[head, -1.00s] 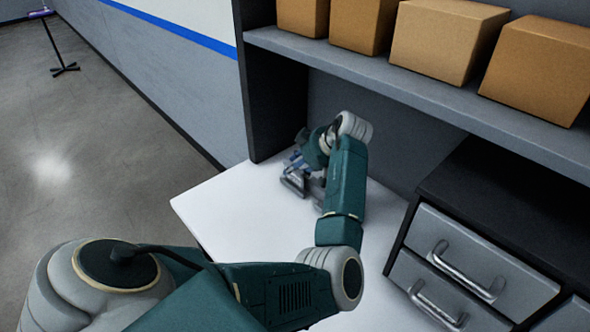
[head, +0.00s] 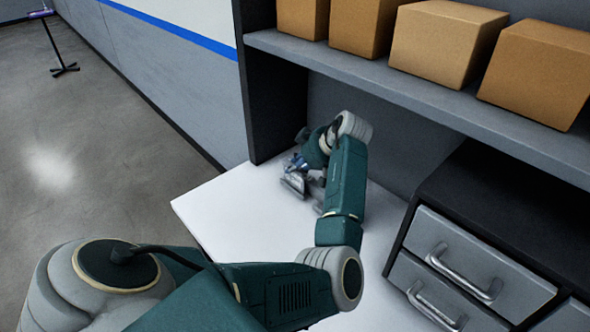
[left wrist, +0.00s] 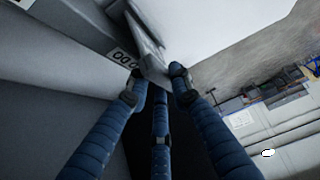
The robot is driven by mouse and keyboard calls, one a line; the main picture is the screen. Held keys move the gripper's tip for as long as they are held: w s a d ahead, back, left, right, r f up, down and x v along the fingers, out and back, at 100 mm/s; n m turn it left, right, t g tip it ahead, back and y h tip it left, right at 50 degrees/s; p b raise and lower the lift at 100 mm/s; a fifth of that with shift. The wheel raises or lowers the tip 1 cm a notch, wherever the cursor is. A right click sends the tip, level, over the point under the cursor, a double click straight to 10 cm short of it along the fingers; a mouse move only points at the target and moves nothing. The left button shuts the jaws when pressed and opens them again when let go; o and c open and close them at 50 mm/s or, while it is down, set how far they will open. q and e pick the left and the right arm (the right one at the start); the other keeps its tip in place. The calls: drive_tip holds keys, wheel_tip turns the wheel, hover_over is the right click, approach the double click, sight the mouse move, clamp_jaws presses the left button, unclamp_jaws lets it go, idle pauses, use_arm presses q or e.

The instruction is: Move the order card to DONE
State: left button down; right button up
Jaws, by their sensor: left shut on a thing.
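In the left wrist view my left gripper (left wrist: 157,73) has its blue fingers closed around a thin light-grey piece (left wrist: 151,64), which looks like the order card; its face cannot be read. A small white label (left wrist: 122,57) with dark characters, partly hidden, is just left of the fingertips on a grey surface. In the head view my left gripper (head: 297,181) is low over the back of the white tabletop (head: 245,222), near the dark side panel. What it holds is too small to make out there. My right gripper is not in view.
A shelf (head: 420,88) with several cardboard boxes (head: 447,42) is above the tabletop. A drawer unit (head: 470,255) stands on the right. The tabletop's left and front parts are clear. A small stand (head: 64,70) is far off at the upper left.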

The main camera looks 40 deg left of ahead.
use_arm(q)
drive_tip(key=shift+r, duration=0.35)
drive_tip(key=shift+r+p, duration=0.9)
drive_tip(key=shift+p, duration=0.05)
